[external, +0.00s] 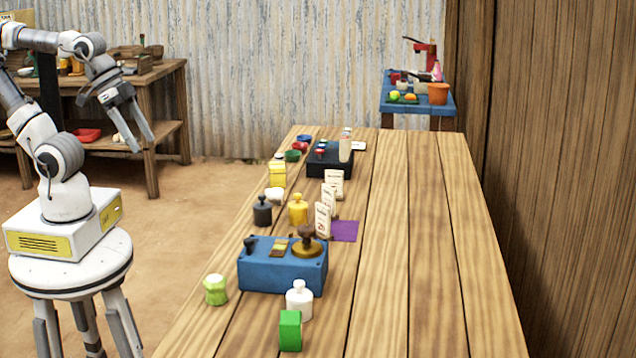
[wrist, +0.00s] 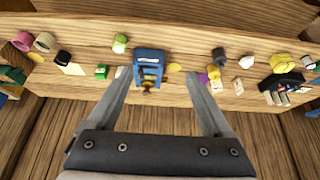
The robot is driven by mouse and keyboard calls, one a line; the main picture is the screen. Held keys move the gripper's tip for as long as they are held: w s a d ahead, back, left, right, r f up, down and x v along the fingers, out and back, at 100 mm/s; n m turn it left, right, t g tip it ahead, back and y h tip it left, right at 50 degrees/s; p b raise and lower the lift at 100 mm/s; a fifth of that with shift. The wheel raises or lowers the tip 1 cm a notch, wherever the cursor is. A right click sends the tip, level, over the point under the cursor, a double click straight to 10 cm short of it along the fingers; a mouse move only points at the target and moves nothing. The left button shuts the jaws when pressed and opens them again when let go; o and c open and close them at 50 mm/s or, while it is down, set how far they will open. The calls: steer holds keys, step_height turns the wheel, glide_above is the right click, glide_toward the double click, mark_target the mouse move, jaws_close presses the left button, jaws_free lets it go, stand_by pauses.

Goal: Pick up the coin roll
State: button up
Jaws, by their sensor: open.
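My gripper (external: 143,144) is raised at the left in the external view, clear of the table and beyond its left edge. It is open and empty, with its two fingers wide apart in the wrist view (wrist: 157,74). I cannot tell for certain which object is the coin roll. A short light green wrapped piece (external: 215,290) stands at the near left table edge and also shows in the wrist view (wrist: 120,43). A cream upright cylinder (external: 345,149) stands at the far black device. Neither is touched by my gripper.
A blue box (external: 268,278) with a brass knobbed weight stands on the long wooden table (external: 430,290). Near it are a white weight (external: 299,299), a green block (external: 290,330), a black weight (external: 262,211) and a yellow weight (external: 298,210). The table's right side is clear.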

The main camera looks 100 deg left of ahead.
steer(key=shift+c, duration=0.5)
